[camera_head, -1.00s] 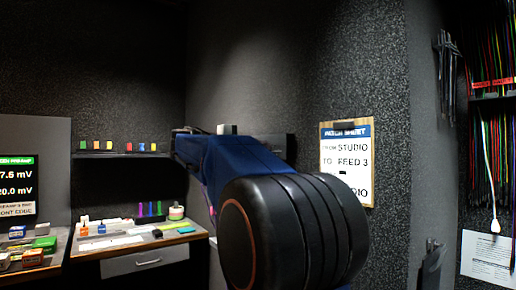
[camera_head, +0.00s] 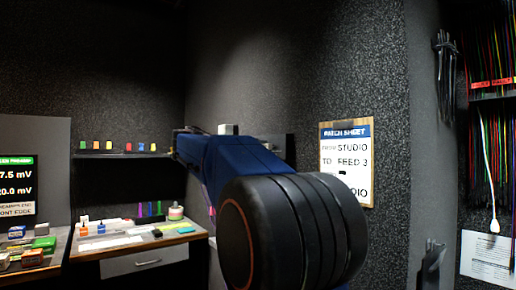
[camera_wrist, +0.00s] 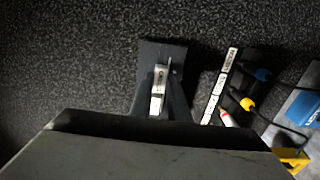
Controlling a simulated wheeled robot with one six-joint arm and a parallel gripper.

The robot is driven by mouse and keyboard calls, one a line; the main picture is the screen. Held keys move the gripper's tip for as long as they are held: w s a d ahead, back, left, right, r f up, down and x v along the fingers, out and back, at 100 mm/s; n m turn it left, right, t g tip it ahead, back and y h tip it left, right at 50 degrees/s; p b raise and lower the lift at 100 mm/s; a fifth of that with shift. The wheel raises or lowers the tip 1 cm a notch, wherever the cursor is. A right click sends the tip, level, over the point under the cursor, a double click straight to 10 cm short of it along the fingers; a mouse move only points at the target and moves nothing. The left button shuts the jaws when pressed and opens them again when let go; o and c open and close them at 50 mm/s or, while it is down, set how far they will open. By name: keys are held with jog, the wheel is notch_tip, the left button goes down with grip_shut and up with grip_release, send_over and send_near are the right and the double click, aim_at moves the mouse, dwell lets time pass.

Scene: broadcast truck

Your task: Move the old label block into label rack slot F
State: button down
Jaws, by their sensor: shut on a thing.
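In the wrist view, my gripper (camera_wrist: 158,98) is shut on a small pale block with dark lettering (camera_wrist: 158,90), which I take to be the old label block. The lettering is too small to read surely. The block stands out from the dark grey jaw parts, in front of a speckled dark surface. A narrow strip with white labels (camera_wrist: 213,100) lies to the right of the block, apart from it. I cannot tell whether this strip is the label rack, and no slot F can be read.
Blue-, yellow- and red-tipped items with dark leads (camera_wrist: 247,103) lie right of the strip. In the head view, a wall shelf (camera_head: 115,156) carries several coloured pieces. A desk (camera_head: 115,250) with small items stands below. A patch sheet clipboard (camera_head: 346,165) hangs right of my arm.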

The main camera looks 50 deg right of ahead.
aim_at(264, 147)
jog(key=shift+x, duration=1.8)
jog(key=c, duration=1.6)
grip_release()
jog(key=v, duration=1.7)
jog(key=shift+w+a, duration=0.1)
jog(key=shift+a, duration=0.1)
